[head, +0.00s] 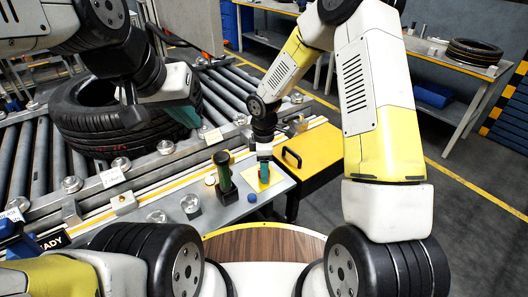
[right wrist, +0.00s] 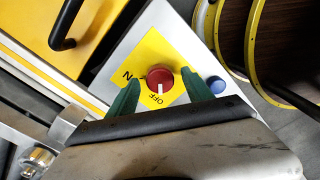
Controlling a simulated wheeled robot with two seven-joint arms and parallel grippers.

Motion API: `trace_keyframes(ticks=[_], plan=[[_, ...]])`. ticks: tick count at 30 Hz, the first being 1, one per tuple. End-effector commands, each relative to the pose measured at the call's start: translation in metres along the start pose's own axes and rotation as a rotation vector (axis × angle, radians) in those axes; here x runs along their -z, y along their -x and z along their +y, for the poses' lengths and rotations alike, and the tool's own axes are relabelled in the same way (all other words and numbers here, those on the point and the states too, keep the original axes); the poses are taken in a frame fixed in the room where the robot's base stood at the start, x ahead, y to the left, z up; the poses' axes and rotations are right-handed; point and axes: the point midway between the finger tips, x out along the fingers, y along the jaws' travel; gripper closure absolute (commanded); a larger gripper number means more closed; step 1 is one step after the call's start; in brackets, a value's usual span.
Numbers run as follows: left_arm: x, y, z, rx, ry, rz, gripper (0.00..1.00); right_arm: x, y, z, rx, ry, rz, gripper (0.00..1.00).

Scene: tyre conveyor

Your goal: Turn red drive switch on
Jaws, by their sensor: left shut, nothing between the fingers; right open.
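The red drive switch (right wrist: 160,77) is a round red knob on a yellow plate (right wrist: 158,45) marked OFF, with part of an ON label visible. Its white mark points toward OFF. My right gripper (head: 264,171) is open over this plate. In the right wrist view its two green fingers stand on either side of the knob; I cannot tell whether they touch it. In the head view the knob is hidden by the gripper. My left gripper (head: 184,113) is shut and empty, over the tyre's right side.
A blue button (right wrist: 217,84) sits beside the switch; a green-handled lever (head: 223,172) stands left of the plate. A yellow box with a black handle (head: 310,158) is close on the right. A tyre (head: 100,130) lies on the roller conveyor (head: 20,160).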

Motion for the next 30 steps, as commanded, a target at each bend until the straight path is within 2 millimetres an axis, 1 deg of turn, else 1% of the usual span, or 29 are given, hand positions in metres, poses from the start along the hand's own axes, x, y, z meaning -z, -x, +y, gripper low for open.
trace_keyframes(ticks=[2,5,9,11,12,17,22,26,30], plan=[[0.0,0.0,0.0,0.0,0.0,0.0,1.0,0.0,0.0001,0.0,0.0,0.0,0.0,0.41],[0.0,0.0,0.0,0.0,0.0,0.0,1.0,-0.0001,0.0002,0.0,0.0,-0.001,0.0,0.58],[0.0,0.0,0.0,0.0,0.0,0.0,1.0,-0.0001,0.0003,0.0,0.0,-0.001,0.0,0.86],[0.0,0.0,0.0,0.0,0.0,0.0,1.0,-0.0001,0.0004,0.0001,0.0,-0.001,0.0,0.98],[0.0,0.0,0.0,0.0,0.0,0.0,1.0,-0.0001,0.0004,0.0001,0.0,-0.001,0.0,1.0],[0.0,0.0,0.0,0.0,0.0,0.0,1.0,-0.0002,0.0005,0.0002,0.0,-0.009,0.0,1.0],[0.0,0.0,0.0,0.0,0.0,0.0,1.0,-0.0006,0.0005,0.0003,0.0,-0.055,-0.001,1.0],[0.0,0.0,0.0,0.0,0.0,0.0,1.0,0.0,0.0006,0.0,0.0,-0.126,-0.001,1.0],[0.0,0.0,0.0,0.0,0.0,0.0,1.0,-0.0002,0.0005,0.0001,0.0,-0.235,-0.001,1.0]])
